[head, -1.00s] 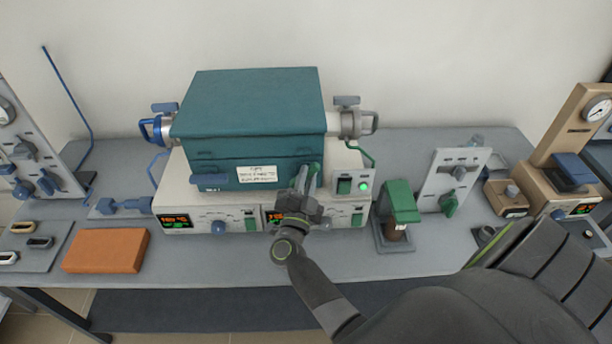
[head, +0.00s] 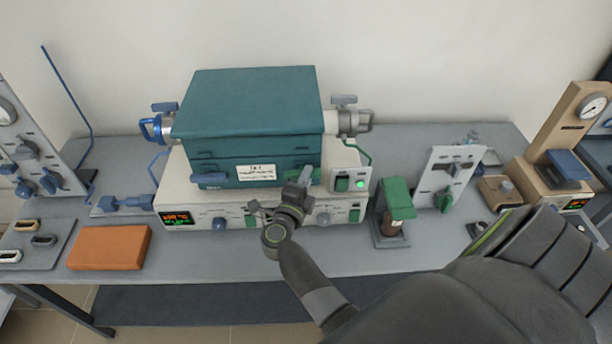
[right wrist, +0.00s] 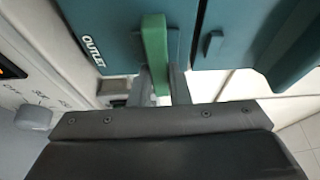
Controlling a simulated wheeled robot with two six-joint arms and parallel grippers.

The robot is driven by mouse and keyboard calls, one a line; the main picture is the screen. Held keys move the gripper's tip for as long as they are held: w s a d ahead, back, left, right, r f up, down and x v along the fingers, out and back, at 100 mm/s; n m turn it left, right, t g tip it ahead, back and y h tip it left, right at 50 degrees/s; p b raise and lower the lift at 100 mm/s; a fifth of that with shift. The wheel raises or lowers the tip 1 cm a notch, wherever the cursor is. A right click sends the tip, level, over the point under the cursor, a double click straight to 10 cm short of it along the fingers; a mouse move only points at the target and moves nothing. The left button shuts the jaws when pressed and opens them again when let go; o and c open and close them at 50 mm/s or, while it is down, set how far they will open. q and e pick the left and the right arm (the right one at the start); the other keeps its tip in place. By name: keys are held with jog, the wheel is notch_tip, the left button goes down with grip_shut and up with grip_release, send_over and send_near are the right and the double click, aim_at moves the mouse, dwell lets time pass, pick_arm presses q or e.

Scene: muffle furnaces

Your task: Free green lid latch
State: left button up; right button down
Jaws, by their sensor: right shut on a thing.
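The teal furnace box (head: 250,105) stands on a pale control base. The green lid latch (head: 316,174) is at the right of its front face and now lies roughly level. My right gripper (head: 301,178) is shut on this latch and covers part of it. In the right wrist view the green latch (right wrist: 155,50) runs between the two fingers (right wrist: 160,85), beside the word OUTLET. A blue latch (head: 209,178) lies level at the front left of the box. My left gripper is not in view.
A green-topped device (head: 397,198) and an upright panel (head: 447,178) stand to the right. An orange block (head: 110,247) lies at the left.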

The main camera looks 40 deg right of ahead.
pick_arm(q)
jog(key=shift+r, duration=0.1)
pick_arm(e)
jog(key=shift+m, duration=0.3)
jog(key=c, duration=1.4)
grip_release()
jog(key=shift+o, duration=0.2)
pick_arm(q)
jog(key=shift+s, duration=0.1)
